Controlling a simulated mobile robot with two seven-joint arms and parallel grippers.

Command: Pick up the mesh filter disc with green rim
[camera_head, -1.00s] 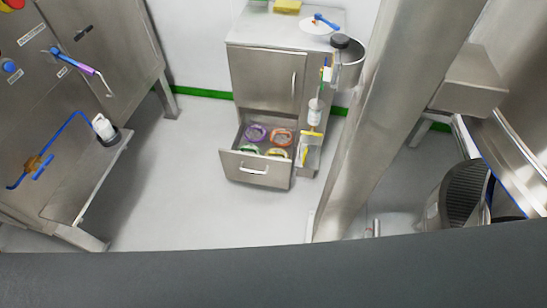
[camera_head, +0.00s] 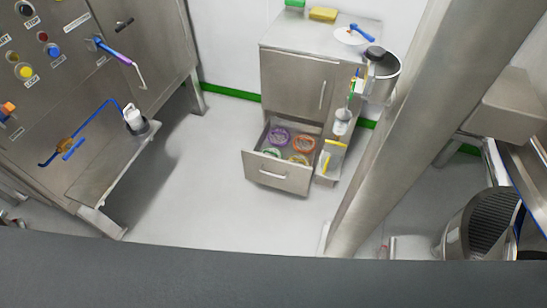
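The mesh filter disc with green rim (camera_head: 272,153) lies in the open lower drawer (camera_head: 277,174) of the steel cabinet, at the drawer's front left. The drawer's front panel hides part of it. A purple-rimmed disc (camera_head: 279,135) lies behind it, an orange-rimmed disc (camera_head: 304,144) at the back right, and a yellow-rimmed disc (camera_head: 299,159) at the front right. Neither of my grippers shows in the head view.
The steel cabinet (camera_head: 300,82) stands against the back wall with a yellow sponge (camera_head: 323,14) on top. A slanting steel column (camera_head: 400,130) stands right of it. A steel panel machine (camera_head: 100,60) with a shelf is at left. The floor (camera_head: 220,190) between is clear.

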